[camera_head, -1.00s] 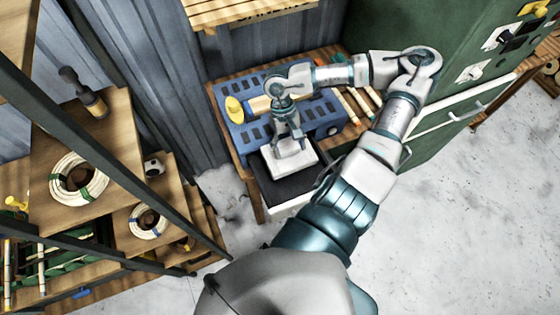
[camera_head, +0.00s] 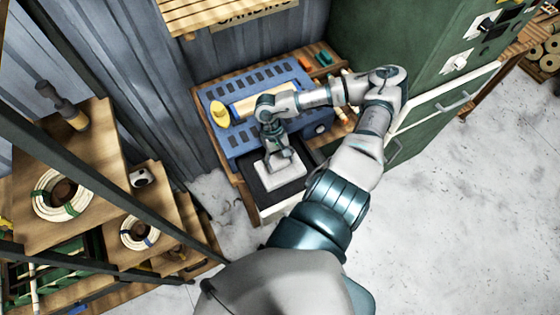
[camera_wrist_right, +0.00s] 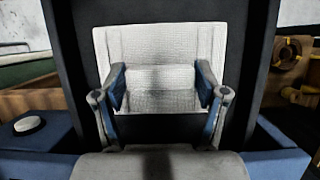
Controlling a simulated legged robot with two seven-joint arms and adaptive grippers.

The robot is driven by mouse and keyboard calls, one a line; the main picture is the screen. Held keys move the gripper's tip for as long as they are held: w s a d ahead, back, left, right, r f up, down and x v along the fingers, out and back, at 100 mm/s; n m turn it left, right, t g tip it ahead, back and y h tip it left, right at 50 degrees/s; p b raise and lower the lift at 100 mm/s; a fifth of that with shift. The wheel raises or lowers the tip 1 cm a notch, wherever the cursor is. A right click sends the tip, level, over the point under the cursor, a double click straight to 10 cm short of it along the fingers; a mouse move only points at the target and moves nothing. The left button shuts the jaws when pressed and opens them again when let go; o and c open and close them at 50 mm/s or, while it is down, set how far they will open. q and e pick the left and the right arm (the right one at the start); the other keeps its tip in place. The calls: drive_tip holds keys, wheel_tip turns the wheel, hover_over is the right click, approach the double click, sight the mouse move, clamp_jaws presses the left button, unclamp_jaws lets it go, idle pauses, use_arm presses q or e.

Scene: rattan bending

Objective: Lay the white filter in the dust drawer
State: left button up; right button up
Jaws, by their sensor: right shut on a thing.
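The white filter (camera_head: 278,181) is a pale textured square pad. It lies over the dark open dust drawer (camera_head: 258,198), which juts from the front of the blue machine (camera_head: 236,142). My right gripper (camera_head: 281,162) is shut on the filter from above. In the right wrist view the filter (camera_wrist_right: 160,45) spans between the two fingers (camera_wrist_right: 161,88), with the drawer's dark walls (camera_wrist_right: 72,45) on both sides. I cannot tell whether the filter touches the drawer floor. My left gripper is out of view.
The machine stands on a wooden bench (camera_head: 318,52) against a grey corrugated wall. A green cabinet (camera_head: 425,60) is at the right. Wooden shelves with rattan coils (camera_head: 62,194) are at the left, behind a dark post. The pale floor at the right is clear.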

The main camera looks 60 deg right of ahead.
drive_tip(key=o, duration=1.5)
drive_tip(key=shift+d, duration=0.2)
drive_tip(key=shift+o, duration=0.9)
drive_tip(key=shift+d+f, duration=0.1)
drive_tip(key=shift+a, duration=0.35)
drive_tip(key=shift+a+r, duration=0.1)
drive_tip(key=shift+r, duration=0.15)
drive_tip(key=shift+w+r, duration=0.2)
drive_tip(key=shift+r, duration=0.2)
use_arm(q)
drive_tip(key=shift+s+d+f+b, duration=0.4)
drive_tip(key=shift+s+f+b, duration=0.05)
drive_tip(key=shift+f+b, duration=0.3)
use_arm(e)
drive_tip(key=v, duration=1.1)
drive_tip(key=shift+d, duration=0.2)
